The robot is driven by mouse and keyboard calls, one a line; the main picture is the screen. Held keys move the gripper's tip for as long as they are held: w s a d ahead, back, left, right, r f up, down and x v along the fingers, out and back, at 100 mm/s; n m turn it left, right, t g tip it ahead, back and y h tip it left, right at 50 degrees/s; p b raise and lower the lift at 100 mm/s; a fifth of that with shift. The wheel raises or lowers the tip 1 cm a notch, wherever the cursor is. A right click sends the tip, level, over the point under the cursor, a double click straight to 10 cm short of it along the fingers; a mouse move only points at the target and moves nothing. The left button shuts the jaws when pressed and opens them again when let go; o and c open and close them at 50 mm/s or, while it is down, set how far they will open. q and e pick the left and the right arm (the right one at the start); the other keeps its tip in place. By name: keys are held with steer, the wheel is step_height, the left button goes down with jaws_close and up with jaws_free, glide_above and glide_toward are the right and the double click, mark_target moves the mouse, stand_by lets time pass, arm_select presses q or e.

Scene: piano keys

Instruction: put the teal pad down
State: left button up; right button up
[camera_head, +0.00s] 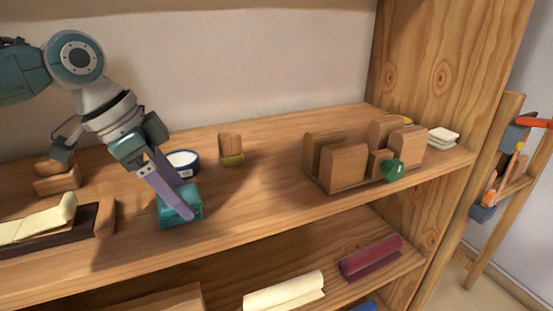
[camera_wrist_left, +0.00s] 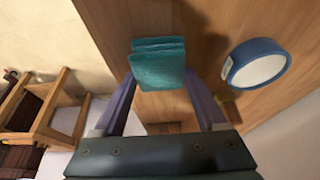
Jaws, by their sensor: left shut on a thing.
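The teal pad (camera_head: 187,203) is at the front part of the wooden shelf (camera_head: 270,190), left of the middle in the head view. It looks like a stack of soft teal layers. My left gripper (camera_head: 180,197) reaches down from the upper left and is shut on the pad, with its purple fingers on either side. In the left wrist view the pad (camera_wrist_left: 158,65) sits between the two fingertips. I cannot tell whether its underside touches the shelf. My right gripper is not in view.
A blue-rimmed round tin (camera_head: 183,162) stands close behind the pad. A small wooden block piece (camera_head: 231,150) is to its right. A wooden divided holder (camera_head: 343,166) with a green knob stands further right. A dark tray with cream cloth (camera_head: 40,228) lies left. Shelf between pad and holder is clear.

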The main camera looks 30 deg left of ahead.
arm_select(q)
steer(key=shift+f, duration=0.2)
steer(key=o, duration=1.1)
steer(key=shift+o, duration=0.2)
steer(key=shift+f+b, duration=0.3)
steer(key=shift+b, duration=0.35)
steer(key=p+v, duration=0.2)
steer(key=v, duration=0.8)
